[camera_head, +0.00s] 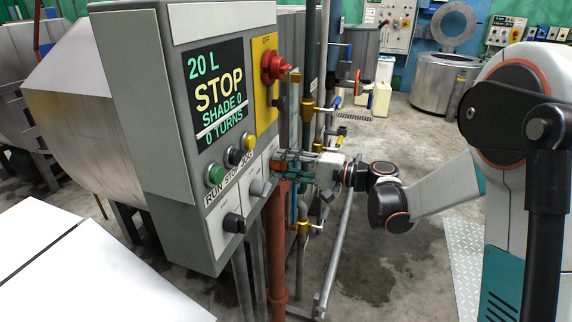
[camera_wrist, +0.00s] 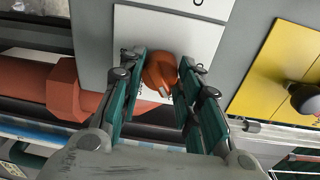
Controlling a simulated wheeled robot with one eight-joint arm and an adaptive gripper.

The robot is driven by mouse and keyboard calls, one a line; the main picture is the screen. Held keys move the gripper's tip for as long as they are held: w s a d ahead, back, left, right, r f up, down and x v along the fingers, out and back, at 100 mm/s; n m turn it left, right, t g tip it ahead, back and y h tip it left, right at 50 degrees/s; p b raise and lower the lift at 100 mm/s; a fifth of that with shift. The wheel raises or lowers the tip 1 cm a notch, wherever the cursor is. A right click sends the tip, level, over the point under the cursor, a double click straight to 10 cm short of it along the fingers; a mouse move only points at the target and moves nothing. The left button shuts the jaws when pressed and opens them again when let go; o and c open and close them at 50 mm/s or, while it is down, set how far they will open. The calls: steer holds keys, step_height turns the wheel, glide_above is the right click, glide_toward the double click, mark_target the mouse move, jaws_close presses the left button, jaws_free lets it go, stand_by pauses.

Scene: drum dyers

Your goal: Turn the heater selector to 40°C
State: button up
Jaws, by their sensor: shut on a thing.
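The heater selector appears to be the orange-red knob (camera_wrist: 160,68) on a white plate (camera_wrist: 205,38) in the wrist view. A pale mark shows on the knob's near side. My gripper (camera_wrist: 161,60) has one finger on each side of the knob and is shut on it. The temperature markings are hidden or unreadable, so I cannot tell the setting.
A black knob (camera_head: 233,222) and a grey knob (camera_head: 258,188) sit beside my gripper on the panel. A red switch (camera_head: 272,66) on a yellow plate is above. Vertical pipes and a red pipe (camera_head: 278,255) stand close by. The floor at right is open.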

steer(key=shift+m, duration=0.5)
steer(key=o, duration=1)
steer(key=shift+o, duration=0.2)
steer(key=v, duration=1.2)
